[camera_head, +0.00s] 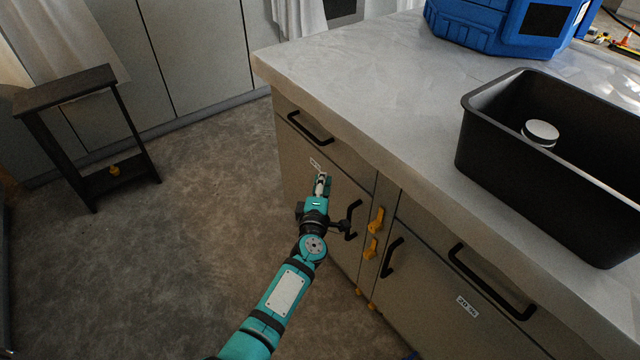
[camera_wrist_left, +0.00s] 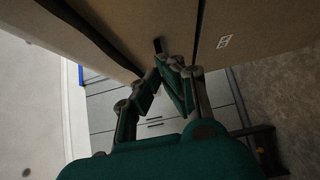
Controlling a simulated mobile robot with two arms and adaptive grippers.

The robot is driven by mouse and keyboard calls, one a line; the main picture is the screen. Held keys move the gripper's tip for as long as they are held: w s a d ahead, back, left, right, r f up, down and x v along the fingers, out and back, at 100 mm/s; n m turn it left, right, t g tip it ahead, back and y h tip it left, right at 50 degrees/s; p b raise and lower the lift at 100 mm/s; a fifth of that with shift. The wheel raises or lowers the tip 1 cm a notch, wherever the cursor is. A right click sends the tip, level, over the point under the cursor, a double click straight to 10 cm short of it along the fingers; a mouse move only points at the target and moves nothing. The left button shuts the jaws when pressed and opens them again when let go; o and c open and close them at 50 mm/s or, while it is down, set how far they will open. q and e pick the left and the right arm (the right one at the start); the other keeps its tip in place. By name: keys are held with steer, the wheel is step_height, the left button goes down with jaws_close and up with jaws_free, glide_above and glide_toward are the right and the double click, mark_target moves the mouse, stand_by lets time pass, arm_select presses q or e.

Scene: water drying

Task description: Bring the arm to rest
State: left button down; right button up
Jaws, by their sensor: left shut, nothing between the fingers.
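My left gripper (camera_head: 322,184) is at the middle of the head view, in front of the cabinet (camera_head: 293,157) and below the counter's edge. Its fingers are together and hold nothing. In the left wrist view the gripper (camera_wrist_left: 168,62) points along the cabinet front, its fingertips close together. I cannot tell whether it touches the cabinet. The teal left arm reaches up from the bottom of the head view. My right gripper is not in view.
A countertop (camera_head: 370,90) overhangs the cabinet. Black handles (camera_head: 310,128) and yellow latches (camera_head: 376,220) stick out near the gripper. A black bin (camera_head: 560,205) holding a white-topped item (camera_head: 541,131) and a blue case (camera_head: 500,28) stand on top. Floor at left is open up to a dark side table (camera_head: 65,88).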

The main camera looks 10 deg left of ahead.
arm_select(q)
steer(key=s+f+m+g+h+p, duration=0.15)
steer(key=s+f+m+g, duration=0.4)
steer(key=s+f, duration=0.9)
steer(key=s+f+m+g+h, duration=0.25)
steer(key=s+f+m, duration=0.55)
steer(key=s+f, duration=0.65)
steer(key=s+a+f+m+g, duration=0.2)
steer(key=s+a+f+g, duration=0.1)
steer(key=s, duration=0.7)
steer(key=s+a+f+m+g+y+p, duration=0.1)
steer(key=s+a+f+m+g, duration=0.2)
steer(key=s+f, duration=0.3)
steer(key=s+a+f+m+g+y, duration=0.1)
steer(key=s+a+f+m+g, duration=0.1)
steer(key=s, duration=1.2)
step_height(320, 180, down, 3)
steer(key=shift+s+a+f+m+g, duration=0.2)
steer(key=shift+a+m+g, duration=0.25)
steer(key=shift+a, duration=0.6)
